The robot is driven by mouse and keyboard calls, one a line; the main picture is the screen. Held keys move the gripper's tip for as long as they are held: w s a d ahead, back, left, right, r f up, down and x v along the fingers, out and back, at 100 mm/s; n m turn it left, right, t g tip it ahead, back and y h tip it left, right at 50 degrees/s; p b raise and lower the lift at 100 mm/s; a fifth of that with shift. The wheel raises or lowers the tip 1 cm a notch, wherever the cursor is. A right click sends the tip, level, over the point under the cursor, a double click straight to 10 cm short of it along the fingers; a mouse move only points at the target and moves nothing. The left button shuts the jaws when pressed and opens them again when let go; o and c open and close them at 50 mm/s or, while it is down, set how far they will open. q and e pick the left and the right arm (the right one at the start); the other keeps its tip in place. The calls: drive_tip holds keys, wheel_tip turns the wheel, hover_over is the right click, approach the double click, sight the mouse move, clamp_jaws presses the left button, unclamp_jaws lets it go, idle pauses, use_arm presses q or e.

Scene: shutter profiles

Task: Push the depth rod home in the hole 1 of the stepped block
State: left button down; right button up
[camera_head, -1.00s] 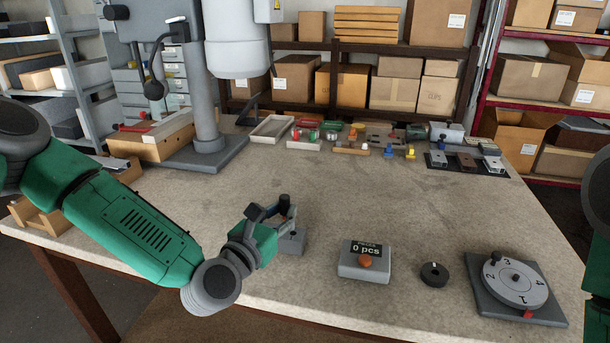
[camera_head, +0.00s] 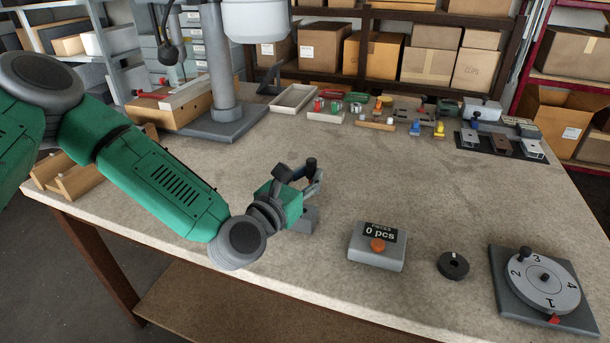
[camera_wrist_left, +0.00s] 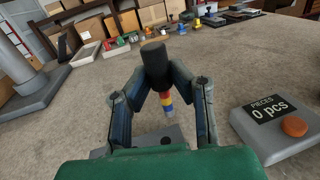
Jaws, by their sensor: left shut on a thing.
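My left gripper (camera_head: 303,174) is shut on the depth rod, which has a black grip (camera_head: 311,163). In the left wrist view, the black grip (camera_wrist_left: 154,62) stands between the fingers, and the rod's red, yellow and blue bands (camera_wrist_left: 166,101) show below them. The grey stepped block (camera_head: 306,220) stands on the table under the gripper. In the wrist view its top (camera_wrist_left: 150,137) is partly hidden by my gripper, and one dark hole (camera_wrist_left: 167,140) shows. The rod's tip appears above the block, apart from this visible hole; hole numbers are not readable. My right gripper is out of view.
A counter box (camera_head: 377,246) reading "0 pcs", a round black knob (camera_head: 453,265) and a numbered dial (camera_head: 542,287) stand to the right. A drill stand (camera_head: 215,122) stands behind left. Trays and small parts line the back. The table's middle is clear.

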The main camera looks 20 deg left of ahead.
use_arm(q)
drive_tip(key=a+f+b, duration=0.2)
drive_tip(key=f, duration=0.1)
drive_tip(key=a+f+b, duration=0.1)
drive_tip(key=f+b, duration=0.1)
drive_tip(key=shift+f, duration=0.2)
drive_tip(key=shift+d, duration=0.6)
drive_tip(key=shift+d+r, duration=0.15)
drive_tip(key=shift+d, duration=0.5)
drive_tip(key=shift+a, duration=0.85)
drive_tip(key=shift+a+f+b, duration=0.2)
drive_tip(key=shift+a+b, duration=0.1)
drive_tip(key=shift+a, duration=0.1)
drive_tip(key=shift+d+r, duration=0.15)
drive_tip(key=shift+d, duration=0.65)
drive_tip(key=shift+a+b, duration=0.35)
drive_tip(key=shift+a, duration=0.45)
drive_tip(key=shift+d, duration=0.55)
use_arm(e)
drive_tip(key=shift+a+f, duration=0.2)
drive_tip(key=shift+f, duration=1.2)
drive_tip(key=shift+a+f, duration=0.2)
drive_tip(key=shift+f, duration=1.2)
use_arm(q)
drive_tip(key=shift+a, duration=0.3)
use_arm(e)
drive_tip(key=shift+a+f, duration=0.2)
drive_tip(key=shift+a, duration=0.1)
